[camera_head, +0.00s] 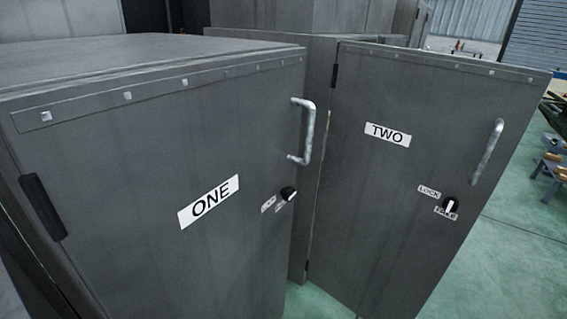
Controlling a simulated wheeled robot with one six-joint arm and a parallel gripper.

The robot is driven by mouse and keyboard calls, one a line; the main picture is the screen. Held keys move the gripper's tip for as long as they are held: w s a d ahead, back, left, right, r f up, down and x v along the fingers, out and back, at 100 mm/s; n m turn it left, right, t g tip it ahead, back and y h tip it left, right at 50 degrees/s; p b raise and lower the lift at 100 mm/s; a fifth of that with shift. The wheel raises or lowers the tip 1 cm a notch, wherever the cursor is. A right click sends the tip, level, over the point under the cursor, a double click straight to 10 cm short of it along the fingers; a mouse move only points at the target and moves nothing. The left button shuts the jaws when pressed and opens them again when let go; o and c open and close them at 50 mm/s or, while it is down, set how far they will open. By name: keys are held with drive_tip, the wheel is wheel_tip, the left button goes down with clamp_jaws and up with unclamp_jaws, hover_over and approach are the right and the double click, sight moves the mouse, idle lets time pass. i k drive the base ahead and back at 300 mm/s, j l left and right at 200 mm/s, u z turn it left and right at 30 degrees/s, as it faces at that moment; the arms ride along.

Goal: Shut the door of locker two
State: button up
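The door of locker two (380,190) is a grey metal panel on the right with a "TWO" label (388,134). Its black hinge (334,76) is at the upper left edge. Its right edge stands free against the floor and looks swung open, but I cannot tell how far. A silver handle (487,151) is near that edge. Below it is a black knob (450,204) with a white pointer aimed down towards the lower label, beneath the "LOCK" label (429,192). The locker inside is hidden. My gripper is not in view.
The door of locker one (130,180), with handle (306,130) and knob (289,193), fills the left foreground. Green floor (520,250) is open at right. Blue-grey equipment (553,170) stands at the far right edge. Grey cabinets stand behind.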

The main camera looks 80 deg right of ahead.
sight(410, 130)
drive_tip(key=z, duration=2.7)
